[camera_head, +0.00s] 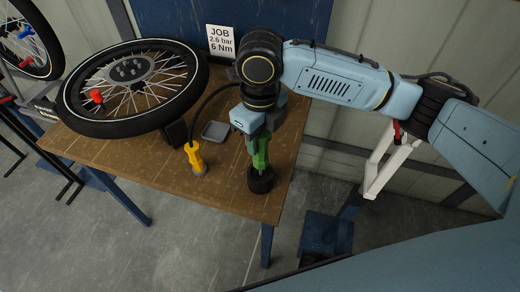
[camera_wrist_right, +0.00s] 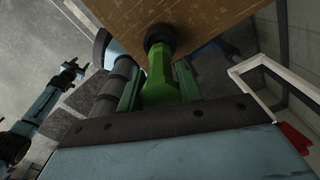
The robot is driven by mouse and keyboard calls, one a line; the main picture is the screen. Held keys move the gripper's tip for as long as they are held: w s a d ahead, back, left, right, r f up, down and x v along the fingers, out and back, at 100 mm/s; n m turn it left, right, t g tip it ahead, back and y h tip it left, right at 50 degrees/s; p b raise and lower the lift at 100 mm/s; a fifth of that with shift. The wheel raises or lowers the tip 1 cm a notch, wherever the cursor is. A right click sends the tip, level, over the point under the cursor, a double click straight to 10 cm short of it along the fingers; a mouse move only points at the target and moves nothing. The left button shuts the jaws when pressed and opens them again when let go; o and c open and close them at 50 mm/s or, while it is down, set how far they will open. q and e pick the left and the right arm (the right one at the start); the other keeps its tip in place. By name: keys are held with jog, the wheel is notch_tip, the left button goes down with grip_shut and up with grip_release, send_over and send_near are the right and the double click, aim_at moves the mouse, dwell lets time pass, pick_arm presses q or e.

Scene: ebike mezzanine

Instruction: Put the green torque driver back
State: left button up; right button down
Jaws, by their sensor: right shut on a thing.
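The green torque driver (camera_head: 260,156) is upright at the right front part of the wooden workbench (camera_head: 225,202). My right gripper (camera_head: 258,138) is shut on it from above. Its lower end meets a short black cylindrical piece (camera_head: 261,181); I cannot tell if this is a holder or part of the tool. The right wrist view shows the green body (camera_wrist_right: 160,82) between the fingers, with a dark round end (camera_wrist_right: 158,36) toward the bench. A light blue and black arm, apparently my left, is small at the left of that view; its jaws are unclear.
A yellow-handled tool (camera_head: 195,157) on a black hose stands left of the driver. A grey tray (camera_head: 215,131) and a spoked wheel (camera_head: 133,85) are farther back. A job card (camera_head: 220,41) is behind. A white frame (camera_head: 382,165) stands right of the bench.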

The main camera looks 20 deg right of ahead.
aim_at(260, 151)
jog(key=shift+f, duration=2)
jog(key=shift+f, duration=0.25)
jog(key=c, duration=0.9)
grip_release()
jog(key=shift+c, duration=0.2)
notch_tip(260, 151, up, 13)
jog(key=shift+f, duration=0.1)
